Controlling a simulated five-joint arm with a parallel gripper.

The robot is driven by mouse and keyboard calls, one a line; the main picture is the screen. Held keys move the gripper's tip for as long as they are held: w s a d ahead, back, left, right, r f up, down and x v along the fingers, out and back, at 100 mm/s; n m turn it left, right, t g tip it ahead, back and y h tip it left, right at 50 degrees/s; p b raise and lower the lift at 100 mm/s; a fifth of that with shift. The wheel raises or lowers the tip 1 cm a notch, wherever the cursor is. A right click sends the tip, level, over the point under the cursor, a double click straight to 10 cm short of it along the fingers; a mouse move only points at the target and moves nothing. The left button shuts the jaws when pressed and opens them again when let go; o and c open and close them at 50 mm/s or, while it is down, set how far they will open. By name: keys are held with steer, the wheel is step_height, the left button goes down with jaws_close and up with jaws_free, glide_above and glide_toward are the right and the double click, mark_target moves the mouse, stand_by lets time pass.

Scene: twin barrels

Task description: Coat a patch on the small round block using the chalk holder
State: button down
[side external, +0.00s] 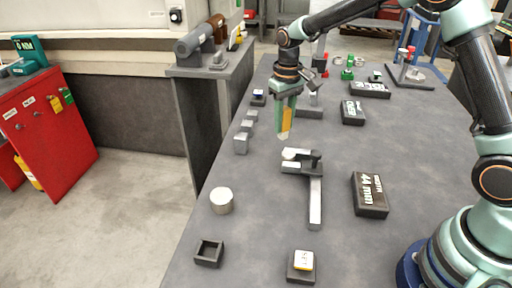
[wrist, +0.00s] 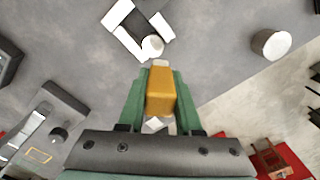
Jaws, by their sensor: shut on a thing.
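My gripper (side external: 285,126) is shut on the chalk holder (wrist: 161,95), a yellow-orange piece with a pale tip. It is held tip-down above the table, slightly above and behind a dark clamp (side external: 316,171) in the side view. A small round white block (side external: 290,154) sits at the clamp's jaws; it also shows in the wrist view (wrist: 153,46), just beyond the chalk tip and apart from it. A larger pale cylinder (side external: 221,200) stands alone on the table; in the wrist view it is at the right (wrist: 270,43). No coated patch can be made out.
A square black frame (side external: 209,253) and a black block with a white-yellow cap (side external: 301,265) stand at the near edge. A dark labelled box (side external: 370,194) lies right of the clamp. Several grey blocks (side external: 241,143) line the left edge. The table between cylinder and clamp is clear.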

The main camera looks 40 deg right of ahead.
mark_target(285, 108)
steer(key=shift+f, duration=1.95)
steer(key=shift+s+d+f, duration=0.35)
steer(key=shift+f, duration=0.15)
steer(key=shift+s+d, duration=1.05)
steer(key=shift+d, duration=0.05)
steer(key=shift+w+a+f, duration=0.1)
steer(key=shift+w+a, duration=1.2)
steer(key=shift+a, duration=0.05)
steer(key=shift+w+a+r, duration=0.1)
steer(key=shift+w+r, duration=0.05)
steer(key=shift+r, duration=3.9)
steer(key=shift+f, duration=0.15)
